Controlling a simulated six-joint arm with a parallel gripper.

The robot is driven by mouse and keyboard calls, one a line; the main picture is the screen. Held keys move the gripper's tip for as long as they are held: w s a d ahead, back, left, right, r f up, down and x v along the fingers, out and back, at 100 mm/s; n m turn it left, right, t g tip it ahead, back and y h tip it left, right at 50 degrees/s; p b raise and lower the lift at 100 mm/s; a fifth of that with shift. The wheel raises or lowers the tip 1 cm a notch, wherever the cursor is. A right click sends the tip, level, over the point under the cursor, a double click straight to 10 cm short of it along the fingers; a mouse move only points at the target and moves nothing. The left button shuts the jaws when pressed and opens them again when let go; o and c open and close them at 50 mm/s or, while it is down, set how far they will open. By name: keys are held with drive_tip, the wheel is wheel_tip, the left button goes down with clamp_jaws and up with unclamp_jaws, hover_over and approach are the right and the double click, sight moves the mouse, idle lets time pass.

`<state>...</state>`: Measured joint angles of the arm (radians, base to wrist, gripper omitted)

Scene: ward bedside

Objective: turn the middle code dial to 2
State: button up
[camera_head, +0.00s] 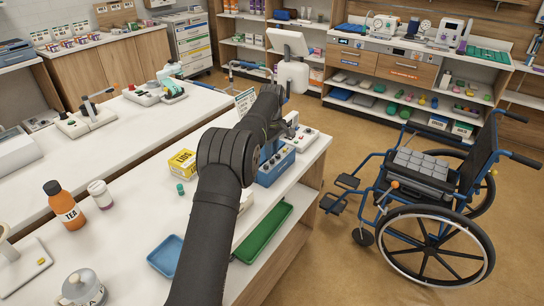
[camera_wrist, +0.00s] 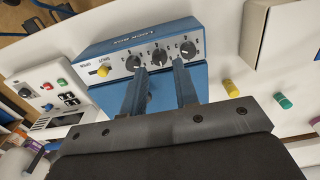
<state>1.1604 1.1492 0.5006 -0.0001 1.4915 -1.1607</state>
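In the head view the lock box (camera_head: 278,168) stands near the counter's edge, partly hidden by my arm.
A yellow knob (camera_wrist: 103,70) is on the lock box panel beside the dials. A yellow carton (camera_head: 182,163) and small green cylinder (camera_head: 180,189) stand left of my arm. Blue tray (camera_head: 165,256) and green tray (camera_head: 262,232) lie nearer. A wheelchair (camera_head: 430,195) stands right.

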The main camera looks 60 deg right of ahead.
sight(272, 161)
drive_tip(key=shift+f, duration=1.45)
drive_tip(key=shift+c, duration=0.5)
clamp_jaws()
drive_tip(key=shift+m, duration=0.3)
drive_tip(key=m, duration=1.1)
